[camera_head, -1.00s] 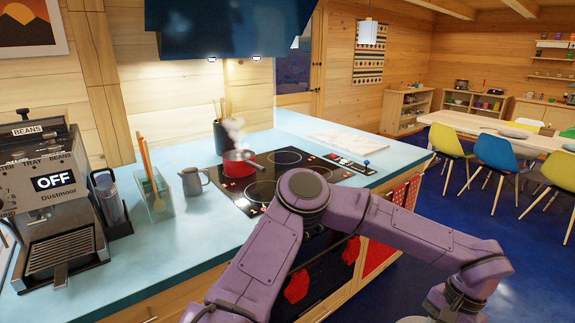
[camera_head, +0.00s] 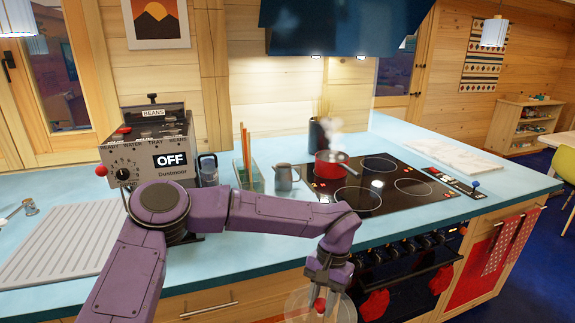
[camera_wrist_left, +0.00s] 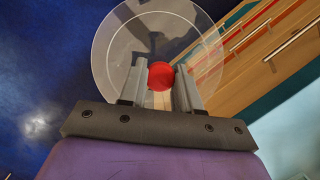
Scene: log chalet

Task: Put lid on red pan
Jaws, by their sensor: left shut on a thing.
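The red pan (camera_head: 329,164) stands on the black cooktop at its back left, with steam rising from it and its handle pointing right. My left gripper (camera_head: 322,290) is low in front of the counter, below the counter top. It is shut on the red knob of a clear round lid (camera_head: 297,305). The lid also shows in the left wrist view (camera_wrist_left: 118,42), with its red knob (camera_wrist_left: 161,76) between the fingers (camera_wrist_left: 160,92). The lid is well apart from the pan. My right gripper is not in view.
The cooktop (camera_head: 405,200) has free burner rings in front of and right of the pan. A grey jug (camera_head: 284,177), a utensil holder (camera_head: 250,178) and a dark canister (camera_head: 317,134) stand near the pan. A coffee machine (camera_head: 160,150) is further left.

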